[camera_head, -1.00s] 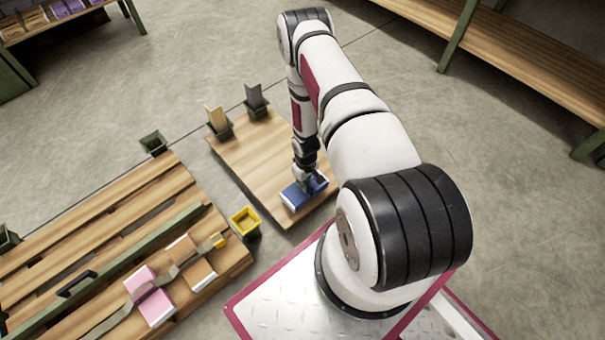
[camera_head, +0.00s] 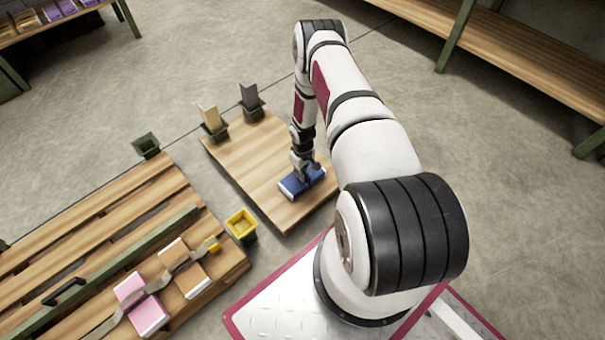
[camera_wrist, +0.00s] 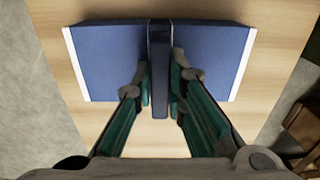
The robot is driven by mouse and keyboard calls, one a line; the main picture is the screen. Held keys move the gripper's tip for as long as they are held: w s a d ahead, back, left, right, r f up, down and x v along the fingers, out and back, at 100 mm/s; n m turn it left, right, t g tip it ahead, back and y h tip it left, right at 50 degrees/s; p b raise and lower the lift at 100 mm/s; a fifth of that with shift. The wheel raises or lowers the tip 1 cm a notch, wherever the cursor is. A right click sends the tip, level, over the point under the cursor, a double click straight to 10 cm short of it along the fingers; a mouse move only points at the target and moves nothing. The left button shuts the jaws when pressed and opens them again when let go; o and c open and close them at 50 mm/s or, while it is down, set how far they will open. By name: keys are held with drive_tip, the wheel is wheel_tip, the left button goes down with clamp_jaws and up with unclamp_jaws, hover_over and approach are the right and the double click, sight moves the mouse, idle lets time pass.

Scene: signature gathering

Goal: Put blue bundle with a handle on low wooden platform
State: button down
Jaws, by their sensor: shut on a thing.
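The blue bundle (camera_head: 293,186) is at the near right part of the low wooden platform (camera_head: 250,165). In the wrist view the bundle (camera_wrist: 105,60) lies crosswise, with white page edges at both ends. Its dark handle (camera_wrist: 160,70) stands in the middle. My gripper (camera_wrist: 160,95) is shut on the handle, with one finger on each side; my gripper (camera_head: 305,172) also shows over the bundle in the head view. The bundle appears at or very near the platform surface; I cannot tell whether it touches.
Two upright holders, one with a tan piece (camera_head: 210,118) and one with a grey piece (camera_head: 249,96), stand at the platform's far edge. A slatted table at left carries pink (camera_head: 135,290) and orange-brown (camera_head: 182,268) bundles. The platform's middle is clear.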

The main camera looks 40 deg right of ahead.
drive_tip(key=shift+f, duration=0.15)
drive_tip(key=c, duration=1.6)
unclamp_jaws()
drive_tip(key=shift+c, duration=0.2)
